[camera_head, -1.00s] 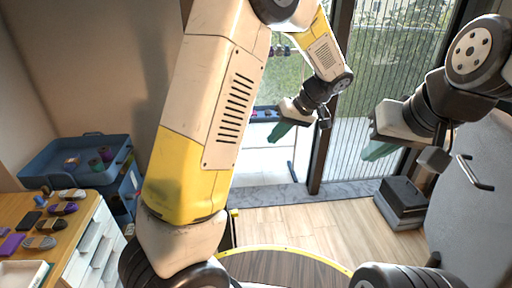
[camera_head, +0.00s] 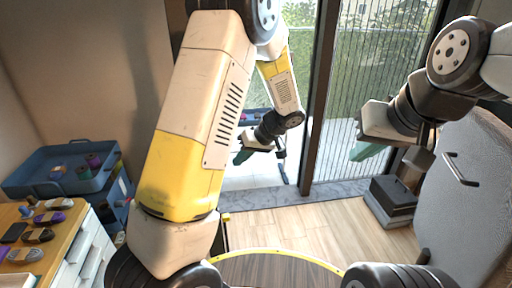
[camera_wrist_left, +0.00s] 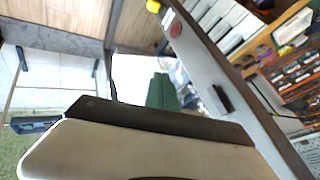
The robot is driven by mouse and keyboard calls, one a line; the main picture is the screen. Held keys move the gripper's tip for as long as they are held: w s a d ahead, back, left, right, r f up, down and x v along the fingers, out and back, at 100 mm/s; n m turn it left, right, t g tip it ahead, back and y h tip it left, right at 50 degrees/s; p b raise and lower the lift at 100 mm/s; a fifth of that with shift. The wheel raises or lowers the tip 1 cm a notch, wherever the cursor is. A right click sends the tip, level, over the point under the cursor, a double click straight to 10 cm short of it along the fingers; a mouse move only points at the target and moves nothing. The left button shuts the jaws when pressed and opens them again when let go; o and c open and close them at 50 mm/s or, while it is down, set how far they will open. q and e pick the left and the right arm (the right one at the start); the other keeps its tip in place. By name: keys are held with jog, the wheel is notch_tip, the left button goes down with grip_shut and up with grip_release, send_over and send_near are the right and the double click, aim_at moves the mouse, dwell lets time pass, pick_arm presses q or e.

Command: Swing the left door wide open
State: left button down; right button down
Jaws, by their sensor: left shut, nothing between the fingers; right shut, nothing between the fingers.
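My left gripper (camera_head: 241,156) is shut and empty in front of the glass opening, its green fingers pointing down and left. Its green fingers also show in the left wrist view (camera_wrist_left: 161,92). In that view a long grey panel (camera_wrist_left: 200,70), seen at a slant, carries a dark handle (camera_wrist_left: 221,100); it looks like the left door. A gap shows between fingers and panel, but I cannot judge its depth. In the head view my left arm hides most of that area. My right gripper (camera_head: 364,151) is shut and empty, left of a grey door (camera_head: 470,205) with a bar handle (camera_head: 459,169).
A wooden-topped drawer unit (camera_head: 50,240) with small items stands at the left, with a blue tray (camera_head: 62,172) behind it. A dark box (camera_head: 392,200) stands on the floor at the right. The wooden floor (camera_head: 300,223) between is clear.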

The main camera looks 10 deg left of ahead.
pick_arm(q)
jog(key=shift+s+a, duration=0.15)
jog(key=shift+a, duration=0.15)
